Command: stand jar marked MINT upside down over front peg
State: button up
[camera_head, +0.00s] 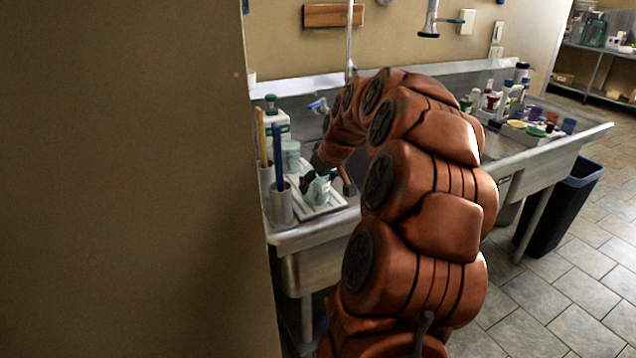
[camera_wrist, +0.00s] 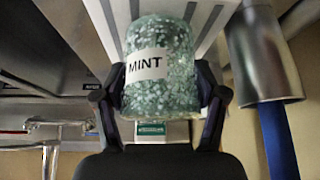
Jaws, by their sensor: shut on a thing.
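The jar marked MINT (camera_wrist: 160,68) is speckled pale green with a white label. My gripper (camera_wrist: 162,100) is shut on its sides, one dark finger at each side. In the wrist view the label reads upright while the surroundings look inverted, so the jar appears upside down. In the head view the jar (camera_head: 318,191) is in my gripper (camera_head: 325,182), over or at the white ribbed rack (camera_head: 322,208) at the sink's left end. The front peg cannot be made out, and I cannot tell whether the jar touches the rack.
A metal cup with a blue-handled tool (camera_head: 281,205) stands close left of the jar; it also shows in the wrist view (camera_wrist: 262,60). Another pale green container (camera_head: 291,157) and a white bottle (camera_head: 278,122) stand behind. Bottles and colored lids crowd the right counter (camera_head: 535,122).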

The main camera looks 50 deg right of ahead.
jog(key=shift+f+b, duration=0.3)
jog(key=shift+f, duration=0.15)
jog(key=o, duration=1.4)
jog(key=shift+c, duration=0.2)
jog(key=shift+r, duration=0.15)
jog(key=shift+v, duration=0.9)
jog(key=shift+s+r, duration=0.1)
jog(key=shift+r, duration=0.05)
jog(key=shift+s+a+r, duration=0.1)
jog(key=shift+s+r, duration=0.3)
jog(key=shift+r, duration=0.2)
jog(key=shift+s+r, duration=0.1)
jog(key=shift+r, duration=0.05)
jog(key=shift+b+v, duration=0.35)
jog(key=shift+v, duration=0.55)
